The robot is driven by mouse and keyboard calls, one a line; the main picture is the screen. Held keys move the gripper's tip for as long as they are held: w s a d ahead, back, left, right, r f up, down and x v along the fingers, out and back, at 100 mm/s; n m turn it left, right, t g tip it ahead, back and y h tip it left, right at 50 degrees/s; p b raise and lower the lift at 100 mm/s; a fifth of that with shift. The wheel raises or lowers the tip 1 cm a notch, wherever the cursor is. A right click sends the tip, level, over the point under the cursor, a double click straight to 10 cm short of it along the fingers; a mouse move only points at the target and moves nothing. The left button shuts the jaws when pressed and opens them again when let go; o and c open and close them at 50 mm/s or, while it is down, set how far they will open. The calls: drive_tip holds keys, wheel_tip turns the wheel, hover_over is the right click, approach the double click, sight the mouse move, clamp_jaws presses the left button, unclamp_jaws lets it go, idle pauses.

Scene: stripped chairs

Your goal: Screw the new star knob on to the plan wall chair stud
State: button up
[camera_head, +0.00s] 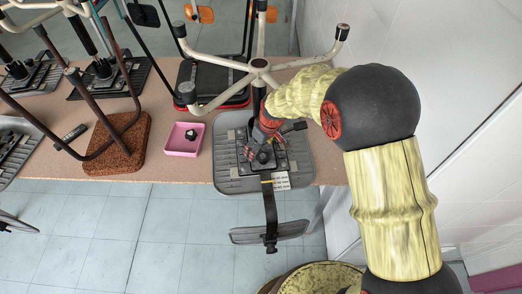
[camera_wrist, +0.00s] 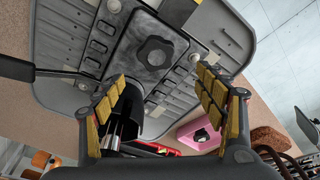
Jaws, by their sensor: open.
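A dark star knob (camera_wrist: 156,52) sits on the grey metal plate (camera_wrist: 130,35) under the upturned chair's seat in the wrist view. The stud is not visible; the knob covers that spot, and its seating cannot be judged. The grey seat (camera_head: 235,172) lies upside down on the table in the head view. My gripper (camera_head: 262,150) points down over the plate. In the wrist view my gripper (camera_wrist: 162,77) is open, its yellow-padded fingers apart and empty, with the knob beyond the tips. A second small dark piece (camera_head: 191,134) lies in the pink tray (camera_head: 180,152).
A black and chrome column (camera_wrist: 124,115) stands close to my left finger in the wrist view. White chair legs (camera_head: 225,66) spread above the table behind my gripper. A brown seat (camera_head: 117,145) stands left of the tray. A wall (camera_head: 480,130) bounds the right.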

sight(261, 155)
drive_tip(key=shift+f, duration=0.15)
drive_tip(key=shift+s+d+b+x, duration=0.1)
drive_tip(key=shift+s+b+x, duration=0.05)
drive_tip(key=shift+b+x, duration=0.6)
drive_tip(key=shift+s+d+b+x, duration=0.15)
drive_tip(key=shift+b+x, duration=0.4)
drive_tip(key=shift+x, duration=0.3)
drive_tip(key=shift+f, duration=0.1)
drive_tip(key=shift+c, duration=0.6)
drive_tip(key=shift+s, duration=0.1)
clamp_jaws()
drive_tip(key=shift+s+d+f+y+b, duration=0.1)
drive_tip(key=shift+d+f+y+b, duration=0.25)
drive_tip(key=shift+b, duration=0.7)
drive_tip(key=shift+a+r, duration=0.1)
drive_tip(key=shift+r, duration=0.05)
